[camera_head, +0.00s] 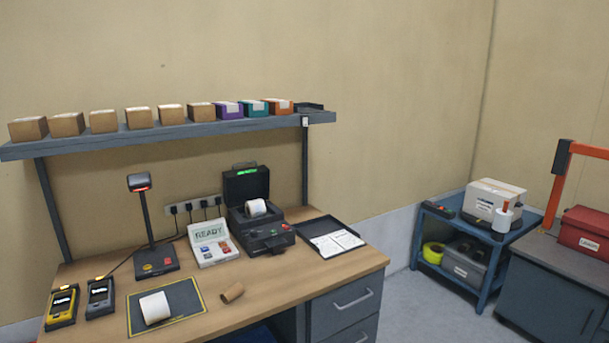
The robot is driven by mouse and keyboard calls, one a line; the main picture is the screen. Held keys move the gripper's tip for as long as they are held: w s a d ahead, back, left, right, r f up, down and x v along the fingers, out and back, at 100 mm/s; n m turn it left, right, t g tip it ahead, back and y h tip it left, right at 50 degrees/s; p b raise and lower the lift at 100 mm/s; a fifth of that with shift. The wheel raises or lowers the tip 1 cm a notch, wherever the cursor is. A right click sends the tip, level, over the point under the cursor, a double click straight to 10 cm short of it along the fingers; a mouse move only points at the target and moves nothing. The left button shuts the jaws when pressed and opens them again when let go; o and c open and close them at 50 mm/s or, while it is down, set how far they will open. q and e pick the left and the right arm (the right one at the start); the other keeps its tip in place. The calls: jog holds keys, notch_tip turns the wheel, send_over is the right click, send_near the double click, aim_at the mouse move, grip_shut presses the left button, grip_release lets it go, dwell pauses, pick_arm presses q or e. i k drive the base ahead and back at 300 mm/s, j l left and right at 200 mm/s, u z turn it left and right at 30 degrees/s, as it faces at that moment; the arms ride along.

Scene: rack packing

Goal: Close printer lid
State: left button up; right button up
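The black label printer (265,229) stands on the wooden desk, right of the middle of the desk top. Its lid (246,185) stands open, raised upright at the back, with a small green mark on its top edge. A white label roll (255,208) sits inside the open printer. Neither of my grippers shows in the head view.
A shelf (150,135) with boxes hangs above.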

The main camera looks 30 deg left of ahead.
aim_at(241, 185)
jog(key=u, duration=1.25)
jog(key=i+l+z, duration=0.3)
jog(key=z, duration=0.15)
jog(key=i+l+z, duration=0.15)
jog(key=i+z, duration=0.7)
jog(key=i+l+z, duration=0.25)
jog(key=i+z, duration=0.2)
jog(key=i, duration=0.35)
jog(key=i+z, duration=0.45)
jog(key=i, duration=0.3)
jog(key=i+j+u, duration=0.1)
jog(key=i+u, duration=0.3)
jog(key=i, duration=0.15)
jog(key=i+l+u, duration=0.1)
jog(key=i+u, duration=0.3)
jog(key=i, duration=0.15)
jog(key=i+l+u, duration=0.25)
jog(key=i+u, duration=0.35)
jog(key=u, duration=0.25)
jog(key=i+u, duration=0.25)
jog(key=u, duration=0.2)
jog(key=i+l+u, duration=0.1)
jog(key=u, duration=0.35)
jog(key=i+l+u, duration=0.2)
jog(key=u, duration=0.3)
jog(key=i+l, duration=0.05)
jog(key=i, duration=0.05)
